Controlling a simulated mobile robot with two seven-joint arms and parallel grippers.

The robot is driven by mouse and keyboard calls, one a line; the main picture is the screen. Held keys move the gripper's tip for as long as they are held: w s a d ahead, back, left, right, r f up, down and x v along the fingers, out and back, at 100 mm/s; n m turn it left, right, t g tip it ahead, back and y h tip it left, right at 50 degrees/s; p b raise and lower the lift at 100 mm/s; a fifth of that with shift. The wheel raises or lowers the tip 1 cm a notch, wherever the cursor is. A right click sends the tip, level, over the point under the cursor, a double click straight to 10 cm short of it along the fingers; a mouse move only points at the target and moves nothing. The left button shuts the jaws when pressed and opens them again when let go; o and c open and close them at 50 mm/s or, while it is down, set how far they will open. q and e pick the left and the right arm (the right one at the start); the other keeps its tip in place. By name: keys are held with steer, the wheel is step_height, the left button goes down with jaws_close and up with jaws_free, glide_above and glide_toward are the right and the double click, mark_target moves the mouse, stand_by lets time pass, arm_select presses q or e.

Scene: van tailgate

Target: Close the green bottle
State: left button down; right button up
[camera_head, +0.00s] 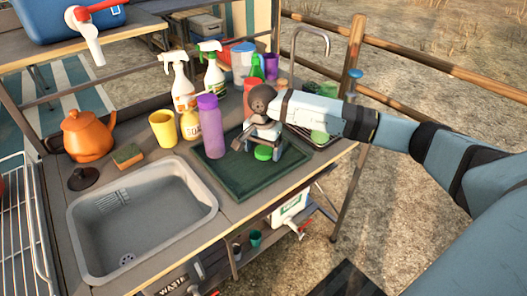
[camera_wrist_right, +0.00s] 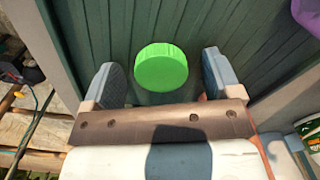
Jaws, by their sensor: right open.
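A round green cap (camera_head: 263,153) with a ribbed edge lies on the dark green ribbed tray (camera_head: 225,184). My right gripper (camera_head: 254,145) is open and points down at the cap. In the right wrist view the cap (camera_wrist_right: 161,67) sits between the two spread fingers of this gripper (camera_wrist_right: 159,62), with a gap on each side. A small green bottle (camera_head: 257,67) stands at the back of the counter; I cannot tell whether its top is open. My left gripper is not in view.
A purple bottle (camera_head: 209,127) stands at the tray's left edge, beside a yellow bottle (camera_head: 190,125) and yellow cup (camera_head: 163,129). Spray bottles (camera_head: 180,81) stand behind. The sink (camera_head: 145,225) is front left. A red cup (camera_head: 250,96) is behind my right gripper.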

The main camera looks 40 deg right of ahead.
mark_target(262, 151)
stand_by(0.3)
steer(key=c, duration=1)
step_height(262, 151, up, 20)
steer(key=p, duration=0.1)
steer(key=shift+f, duration=0.1)
